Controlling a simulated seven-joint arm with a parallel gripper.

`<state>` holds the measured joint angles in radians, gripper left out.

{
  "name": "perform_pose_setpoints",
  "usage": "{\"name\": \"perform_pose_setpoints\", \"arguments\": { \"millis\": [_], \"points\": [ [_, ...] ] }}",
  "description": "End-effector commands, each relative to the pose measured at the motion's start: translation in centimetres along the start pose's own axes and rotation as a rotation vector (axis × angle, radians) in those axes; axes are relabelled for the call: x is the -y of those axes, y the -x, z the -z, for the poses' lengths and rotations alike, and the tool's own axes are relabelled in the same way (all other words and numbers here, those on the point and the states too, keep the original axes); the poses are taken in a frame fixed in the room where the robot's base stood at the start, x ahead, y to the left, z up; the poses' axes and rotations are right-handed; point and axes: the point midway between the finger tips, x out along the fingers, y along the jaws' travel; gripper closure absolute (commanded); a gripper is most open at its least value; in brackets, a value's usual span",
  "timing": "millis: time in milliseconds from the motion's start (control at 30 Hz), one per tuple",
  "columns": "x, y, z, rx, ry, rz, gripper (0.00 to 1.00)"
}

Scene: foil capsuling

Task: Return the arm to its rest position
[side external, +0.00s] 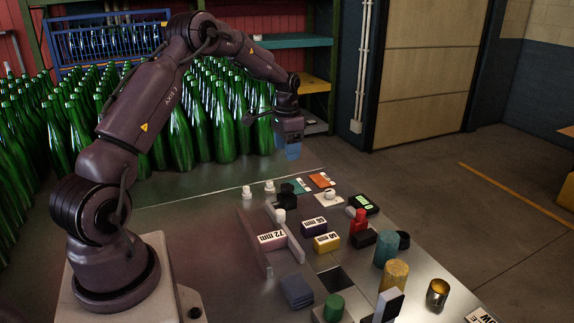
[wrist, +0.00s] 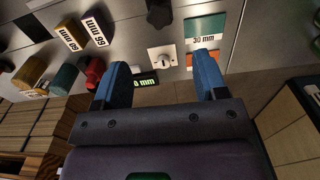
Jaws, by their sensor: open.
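My gripper (side external: 292,151) hangs from my raised arm above the far part of the metal table, clear of everything on it. In the wrist view its two blue fingers (wrist: 160,82) stand wide apart with nothing between them. The gripper is open and empty. Below and beyond the fingers, the wrist view shows a white plate with a knob (wrist: 163,59) and a teal card (wrist: 205,27) marked 30 mm. My arm is bent at the elbow and reaches out over the table.
The table (side external: 215,215) holds labelled blocks, among them a 72 mm block (side external: 272,240), a red item (side external: 358,222), teal (side external: 385,250) and yellow (side external: 394,275) cylinders and a brass cup (side external: 437,293). Many green bottles (side external: 222,130) stand behind. The table's left part is bare.

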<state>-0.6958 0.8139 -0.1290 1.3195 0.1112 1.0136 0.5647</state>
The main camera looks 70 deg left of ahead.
Motion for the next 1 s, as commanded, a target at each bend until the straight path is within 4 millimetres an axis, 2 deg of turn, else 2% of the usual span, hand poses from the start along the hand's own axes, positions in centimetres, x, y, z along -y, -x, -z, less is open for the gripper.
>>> {"name": "perform_pose_setpoints", "arguments": {
  "millis": [100,200,633,767,833,867,1000],
  "points": [
    [0.0,1.3,0.0,-0.001,-0.001,0.001,0.34],
    [0.0,1.7,0.0,0.001,-0.001,-0.001,0.34],
    [0.0,1.8,0.0,0.0,0.002,-0.001,0.34],
    [-0.1,1.5,0.0,-0.002,0.06,-0.003,0.34],
    [-1.1,0.2,-1.2,0.03,0.115,-0.028,0.34],
    [-1.5,0.3,-1.6,0.036,0.137,-0.031,0.34],
    [-4.9,2.7,-3.4,0.039,0.206,-0.02,0.34]
  ]
}}
